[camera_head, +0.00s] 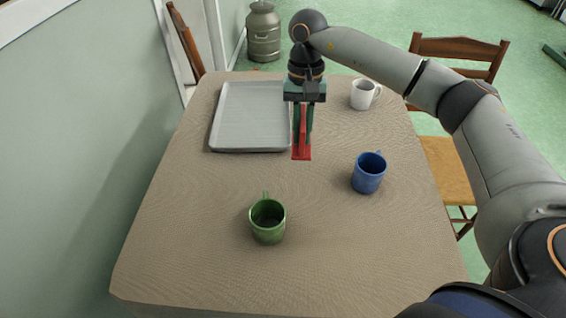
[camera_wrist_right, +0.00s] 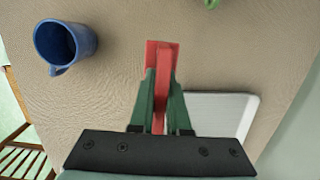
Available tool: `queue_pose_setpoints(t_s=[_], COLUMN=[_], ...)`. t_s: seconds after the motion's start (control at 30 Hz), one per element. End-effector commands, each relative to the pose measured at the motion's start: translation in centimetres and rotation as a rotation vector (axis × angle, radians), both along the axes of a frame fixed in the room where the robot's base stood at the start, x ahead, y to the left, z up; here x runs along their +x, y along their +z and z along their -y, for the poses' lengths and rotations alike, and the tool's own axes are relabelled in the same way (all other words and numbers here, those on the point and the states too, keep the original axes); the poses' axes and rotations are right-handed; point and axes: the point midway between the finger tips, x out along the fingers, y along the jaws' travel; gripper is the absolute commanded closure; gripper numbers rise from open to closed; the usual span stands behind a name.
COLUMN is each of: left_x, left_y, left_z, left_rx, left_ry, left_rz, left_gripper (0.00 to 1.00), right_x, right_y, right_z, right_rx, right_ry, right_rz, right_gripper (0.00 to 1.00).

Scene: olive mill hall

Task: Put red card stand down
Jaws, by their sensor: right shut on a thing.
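The red card stand (camera_head: 301,151) is in my right gripper (camera_head: 303,138), close to the right edge of the grey tray in the head view. The gripper points down and its green fingers are shut on the stand. In the right wrist view the red card stand (camera_wrist_right: 163,58) shows between the two fingers of my right gripper (camera_wrist_right: 160,85). I cannot tell whether its base touches the tabletop. My left gripper is not in view.
A grey tray (camera_head: 217,120) lies on the table (camera_head: 190,265), left of the stand. A white mug (camera_head: 361,96), a blue mug (camera_head: 367,177) and a green mug (camera_head: 267,228) stand around. The front of the table is clear. Wooden chairs (camera_head: 450,47) stand beside it.

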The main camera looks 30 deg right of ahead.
Motion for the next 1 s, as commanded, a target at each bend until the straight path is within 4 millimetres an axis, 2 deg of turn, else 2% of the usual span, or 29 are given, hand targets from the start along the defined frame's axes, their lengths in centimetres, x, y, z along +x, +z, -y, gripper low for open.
queue_pose_setpoints(t_s=[0.03,0.1,0.23,0.47,0.53,0.7,1.0], left_x=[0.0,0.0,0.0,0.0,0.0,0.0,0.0], left_y=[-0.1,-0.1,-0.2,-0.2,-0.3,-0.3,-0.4], left_z=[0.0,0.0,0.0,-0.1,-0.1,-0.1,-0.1], left_rx=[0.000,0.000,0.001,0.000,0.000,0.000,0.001], left_ry=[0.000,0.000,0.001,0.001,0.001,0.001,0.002], left_rz=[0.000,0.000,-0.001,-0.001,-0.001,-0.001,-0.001], left_gripper=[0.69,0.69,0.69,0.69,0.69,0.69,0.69], right_x=[0.0,0.1,0.4,0.5,0.5,0.5,0.6], right_y=[-1.4,-2.6,-4.2,-5.4,-6.1,-8.6,-9.0], right_z=[-0.9,-1.9,-3.2,-4.2,-4.8,-4.5,-4.5], right_rx=[0.000,-0.001,-0.001,-0.001,-0.001,-0.001,-0.001], right_ry=[0.004,0.002,0.000,-0.001,0.001,-0.002,-0.001], right_rz=[-0.006,-0.005,-0.003,-0.002,-0.004,-0.003,-0.001], right_gripper=[1.00,1.00,1.00,1.00,1.00,1.00,1.00])
